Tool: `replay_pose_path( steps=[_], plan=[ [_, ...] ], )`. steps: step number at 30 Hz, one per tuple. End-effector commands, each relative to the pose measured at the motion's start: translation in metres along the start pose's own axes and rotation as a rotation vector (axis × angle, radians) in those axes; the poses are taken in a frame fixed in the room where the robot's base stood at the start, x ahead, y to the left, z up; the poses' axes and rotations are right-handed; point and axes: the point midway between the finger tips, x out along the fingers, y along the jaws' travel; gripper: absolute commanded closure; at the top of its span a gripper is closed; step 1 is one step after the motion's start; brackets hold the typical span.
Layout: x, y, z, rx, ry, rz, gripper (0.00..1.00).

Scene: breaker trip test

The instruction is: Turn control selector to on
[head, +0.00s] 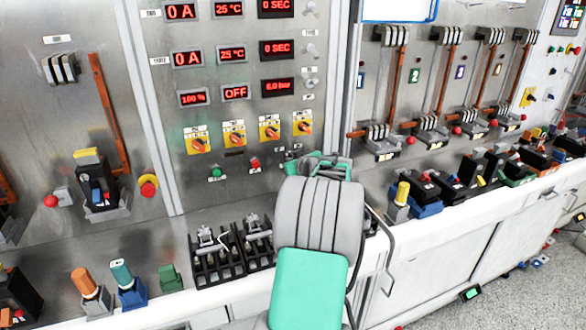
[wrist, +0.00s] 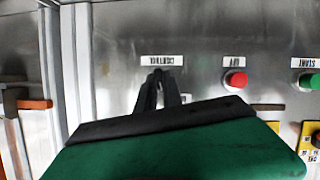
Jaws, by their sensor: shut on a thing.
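The control label (wrist: 162,60) shows upside down on the metal panel in the wrist view. My gripper (wrist: 159,76) is right at that label, its dark fingers together against the panel. It is shut on the control selector, which the fingers hide almost wholly; which way the selector points cannot be told. In the head view my green and grey wrist reaches to the lower right of the middle panel and covers the fingertips and the selector.
A red OFF button (wrist: 236,80) and a green START button (wrist: 309,81) are beside the gripper. Several yellow rotary switches, one at the left (head: 197,141), sit above. Black breakers (head: 218,262) stand on the ledge below. A panel seam (wrist: 75,75) runs close by.

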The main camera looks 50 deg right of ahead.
Motion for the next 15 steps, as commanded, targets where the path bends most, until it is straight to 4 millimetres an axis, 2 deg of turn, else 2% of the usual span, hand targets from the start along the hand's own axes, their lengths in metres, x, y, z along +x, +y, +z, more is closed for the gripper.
replay_pose_path(
  steps=[15],
  plan=[
    [0.0008,0.0050,0.0013,0.452,0.001,-0.187,1.00]
  ],
)
